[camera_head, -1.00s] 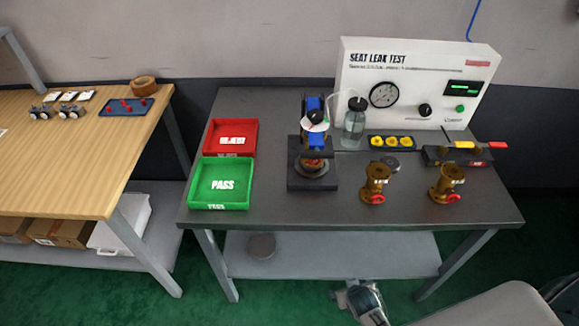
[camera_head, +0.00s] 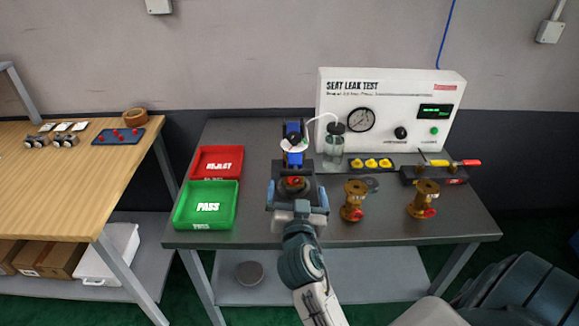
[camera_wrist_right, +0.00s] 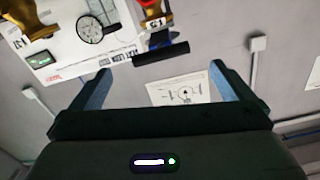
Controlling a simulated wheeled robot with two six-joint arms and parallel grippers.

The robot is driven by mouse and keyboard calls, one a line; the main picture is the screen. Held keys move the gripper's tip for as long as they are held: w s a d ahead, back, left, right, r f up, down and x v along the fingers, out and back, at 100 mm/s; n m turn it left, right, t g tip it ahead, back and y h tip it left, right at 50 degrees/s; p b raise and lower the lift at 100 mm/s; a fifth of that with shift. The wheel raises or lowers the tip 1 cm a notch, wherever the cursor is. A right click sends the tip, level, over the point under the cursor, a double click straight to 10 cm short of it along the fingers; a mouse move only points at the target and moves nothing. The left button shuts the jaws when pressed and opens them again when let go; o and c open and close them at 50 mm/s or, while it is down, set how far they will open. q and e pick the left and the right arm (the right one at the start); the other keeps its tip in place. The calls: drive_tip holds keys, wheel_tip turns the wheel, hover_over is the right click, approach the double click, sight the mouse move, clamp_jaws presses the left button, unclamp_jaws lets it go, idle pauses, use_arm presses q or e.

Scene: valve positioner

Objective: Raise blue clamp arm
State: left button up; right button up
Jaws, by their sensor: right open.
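The blue clamp arm (camera_head: 293,130) is on the dark test fixture (camera_head: 309,166), left of the glass jar. A round white part covers some of it, and blue shows above and below that part. I cannot tell its exact tilt. A brass valve part with a red centre (camera_head: 293,183) sits low in the fixture. My right gripper (camera_head: 297,190) is open, its blue-grey fingers spread to either side in front of the fixture. In the right wrist view my gripper (camera_wrist_right: 163,78) has nothing between its fingers. My left gripper is not in view.
The glass jar (camera_head: 334,152) with its tube stands right of the clamp. Two brass valves (camera_head: 354,202) (camera_head: 424,199) stand further right. Red (camera_head: 217,162) and green (camera_head: 206,205) trays lie left. The leak test panel (camera_head: 391,112) stands behind.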

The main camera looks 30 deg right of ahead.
sight(296, 170)
drive_tip(key=p+x, duration=0.3)
drive_tip(key=x, duration=0.7)
drive_tip(key=shift+r, duration=0.15)
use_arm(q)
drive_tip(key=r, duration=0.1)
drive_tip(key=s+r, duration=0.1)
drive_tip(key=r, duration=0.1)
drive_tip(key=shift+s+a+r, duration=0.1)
use_arm(e)
drive_tip(key=shift+w+d, duration=0.2)
drive_tip(key=shift+w, duration=0.2)
drive_tip(key=shift+c, duration=0.2)
